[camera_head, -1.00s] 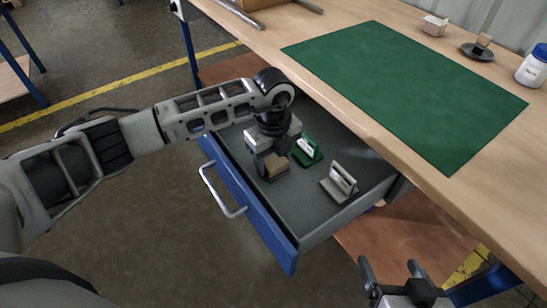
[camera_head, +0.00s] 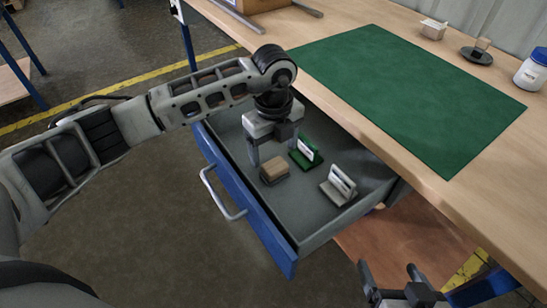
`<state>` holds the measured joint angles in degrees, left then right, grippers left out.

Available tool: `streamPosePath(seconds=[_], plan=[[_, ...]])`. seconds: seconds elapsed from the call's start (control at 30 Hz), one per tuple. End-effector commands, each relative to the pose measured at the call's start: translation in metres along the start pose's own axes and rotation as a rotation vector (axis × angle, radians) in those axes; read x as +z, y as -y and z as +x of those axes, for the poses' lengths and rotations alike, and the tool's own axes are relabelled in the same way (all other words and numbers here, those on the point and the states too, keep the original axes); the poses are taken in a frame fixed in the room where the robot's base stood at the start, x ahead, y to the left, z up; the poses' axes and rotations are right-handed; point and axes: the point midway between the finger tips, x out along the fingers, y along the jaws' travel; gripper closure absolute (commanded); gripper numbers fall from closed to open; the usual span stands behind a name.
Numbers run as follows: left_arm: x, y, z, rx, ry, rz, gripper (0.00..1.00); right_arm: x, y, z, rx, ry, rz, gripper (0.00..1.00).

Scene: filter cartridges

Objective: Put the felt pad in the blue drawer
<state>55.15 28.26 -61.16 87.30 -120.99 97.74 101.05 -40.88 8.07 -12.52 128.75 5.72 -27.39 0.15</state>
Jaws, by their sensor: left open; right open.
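The blue drawer (camera_head: 245,212) is pulled out below the bench, its grey inside showing. A small tan-topped block with a darker base, which looks like the felt pad (camera_head: 274,168), lies on the drawer floor near the front panel. My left gripper (camera_head: 271,152) is open and empty just above and behind it, apart from it as far as I can see. My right gripper (camera_head: 388,271) is open and empty at the bottom edge, outside the drawer.
A green holder (camera_head: 304,154) and a grey holder (camera_head: 339,187), both with white parts, stand in the drawer. On the bench (camera_head: 385,120) are a green mat (camera_head: 410,95), a small white box (camera_head: 434,29), a dark dish (camera_head: 476,56) and a white jar (camera_head: 532,70).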

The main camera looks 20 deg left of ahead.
Motion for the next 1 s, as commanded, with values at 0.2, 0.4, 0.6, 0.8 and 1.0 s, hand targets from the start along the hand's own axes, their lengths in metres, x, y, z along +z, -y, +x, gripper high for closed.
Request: streamPosePath(seconds=[0.2,0.4,0.6,0.8,1.0], plan=[[0.001,0.0,-0.046,-0.002,0.002,0.0,0.25,0.003,0.0,0.0,0.001,0.011,0.002,0.2],[0.0,0.0,-0.067,0.001,0.001,0.0,0.25,0.003,-0.001,0.0,0.002,0.011,0.002,0.2],[0.0,0.0,-0.07,0.002,0.001,0.0,0.25,0.001,-0.001,0.0,0.002,0.008,0.002,0.2],[0.0,0.0,-0.07,0.002,0.0,-0.001,0.25,0.0,-0.001,0.0,0.002,0.004,0.001,0.2],[0.0,-0.001,-0.054,0.004,-0.001,-0.002,0.25,-0.001,-0.001,0.0,0.002,0.001,0.002,0.2]])
